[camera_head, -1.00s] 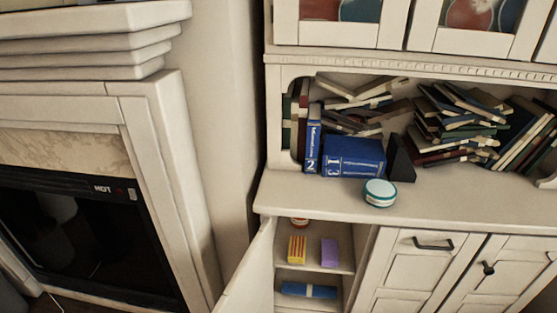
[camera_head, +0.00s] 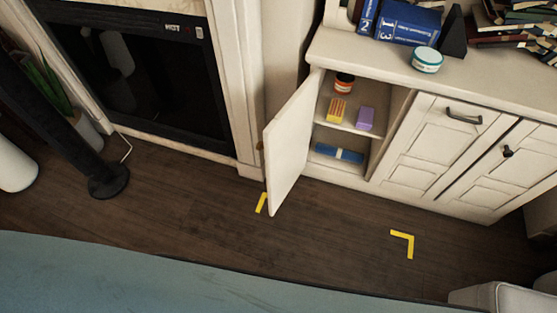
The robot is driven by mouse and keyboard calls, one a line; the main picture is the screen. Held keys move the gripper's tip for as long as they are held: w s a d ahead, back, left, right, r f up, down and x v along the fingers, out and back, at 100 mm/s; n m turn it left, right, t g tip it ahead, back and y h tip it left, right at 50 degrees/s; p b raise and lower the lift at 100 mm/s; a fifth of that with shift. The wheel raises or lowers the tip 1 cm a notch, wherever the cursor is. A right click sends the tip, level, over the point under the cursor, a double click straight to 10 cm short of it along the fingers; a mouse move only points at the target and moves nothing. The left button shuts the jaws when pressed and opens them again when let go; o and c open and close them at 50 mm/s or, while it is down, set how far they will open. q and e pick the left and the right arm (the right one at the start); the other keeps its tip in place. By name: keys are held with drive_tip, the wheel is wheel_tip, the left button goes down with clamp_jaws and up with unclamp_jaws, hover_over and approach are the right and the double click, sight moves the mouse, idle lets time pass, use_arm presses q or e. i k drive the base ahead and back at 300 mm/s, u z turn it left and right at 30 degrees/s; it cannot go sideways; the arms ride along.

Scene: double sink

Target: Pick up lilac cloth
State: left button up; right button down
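A small lilac block-like item (camera_head: 365,118), which may be the folded lilac cloth, lies on the upper shelf inside the open cabinet (camera_head: 397,88). A yellow and orange item (camera_head: 337,110) lies just left of it. A jar with a red-brown body (camera_head: 344,85) stands behind them. A blue roll (camera_head: 338,153) lies on the lower shelf. Neither of my grippers shows in the head view.
The cabinet door (camera_head: 291,145) stands open to the left. A white and teal tin (camera_head: 427,60) and blue books (camera_head: 408,22) are on the counter. A black fireplace (camera_head: 140,75) is at the left. A blue-grey surface (camera_head: 150,280) crosses the bottom, with dark floor (camera_head: 330,235) beyond.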

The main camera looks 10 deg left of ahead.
sight(364, 121)
drive_tip(key=u, duration=2.2)
drive_tip(key=i, duration=1.7)
drive_tip(key=z, duration=3.45)
